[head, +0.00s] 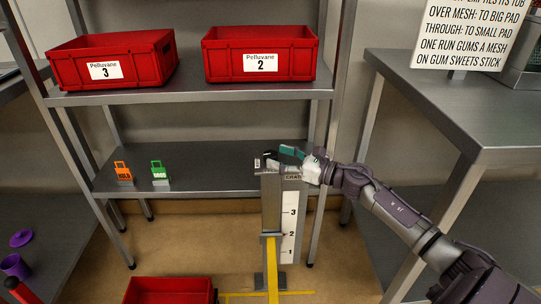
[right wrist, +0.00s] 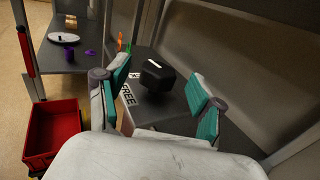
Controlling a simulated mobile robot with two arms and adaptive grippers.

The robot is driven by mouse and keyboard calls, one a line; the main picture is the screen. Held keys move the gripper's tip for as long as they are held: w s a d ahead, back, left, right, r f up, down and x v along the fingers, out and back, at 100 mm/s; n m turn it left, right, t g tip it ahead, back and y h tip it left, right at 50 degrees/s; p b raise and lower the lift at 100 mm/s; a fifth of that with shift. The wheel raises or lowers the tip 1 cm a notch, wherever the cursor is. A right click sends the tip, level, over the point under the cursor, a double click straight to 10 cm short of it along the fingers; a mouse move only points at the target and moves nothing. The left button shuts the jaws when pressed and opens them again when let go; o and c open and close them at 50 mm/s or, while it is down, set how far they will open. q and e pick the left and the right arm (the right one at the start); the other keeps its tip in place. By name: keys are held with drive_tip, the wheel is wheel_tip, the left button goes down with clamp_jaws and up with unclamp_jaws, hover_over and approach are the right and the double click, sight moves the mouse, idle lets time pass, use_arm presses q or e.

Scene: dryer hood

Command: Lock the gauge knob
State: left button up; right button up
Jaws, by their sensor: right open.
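The gauge (head: 270,205) is a grey upright post in front of the shelf rack, with a white scale (head: 289,225) marked 1 to 3. A black knob (head: 270,155) is at its top. In the right wrist view the knob (right wrist: 159,76) is a dark block with a white mark, beside a label reading FREE (right wrist: 127,95). My right gripper (head: 293,154) is at the top of the gauge. Its teal fingers stand wide apart, one on either side of the knob in the right wrist view, with visible gaps. My left gripper is not in view.
Two red bins, Pelluvane 3 (head: 115,62) and Pelluvane 2 (head: 260,53), stand on the upper shelf. An orange tag (head: 123,171) and a green tag (head: 159,172) stand on the lower shelf. Another red bin (head: 170,290) is low in front. A metal table (head: 455,105) is at right.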

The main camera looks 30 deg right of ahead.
sight(270, 154)
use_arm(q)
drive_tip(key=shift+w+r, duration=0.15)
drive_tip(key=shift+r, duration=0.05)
use_arm(e)
drive_tip(key=shift+x, duration=1.55)
drive_tip(key=c, duration=1.2)
drive_tip(key=shift+o, duration=0.2)
drive_tip(key=shift+r+m+t+h+p, duration=0.15)
drive_tip(key=shift+m+t+h+p, duration=0.35)
drive_tip(key=shift+h+p, duration=0.4)
drive_tip(key=m+h+p, duration=0.1)
drive_tip(key=h+p, duration=0.1)
drive_tip(key=p, duration=0.1)
drive_tip(key=shift+m+t, duration=0.3)
drive_tip(key=shift+m, duration=0.1)
drive_tip(key=shift+h, duration=0.3)
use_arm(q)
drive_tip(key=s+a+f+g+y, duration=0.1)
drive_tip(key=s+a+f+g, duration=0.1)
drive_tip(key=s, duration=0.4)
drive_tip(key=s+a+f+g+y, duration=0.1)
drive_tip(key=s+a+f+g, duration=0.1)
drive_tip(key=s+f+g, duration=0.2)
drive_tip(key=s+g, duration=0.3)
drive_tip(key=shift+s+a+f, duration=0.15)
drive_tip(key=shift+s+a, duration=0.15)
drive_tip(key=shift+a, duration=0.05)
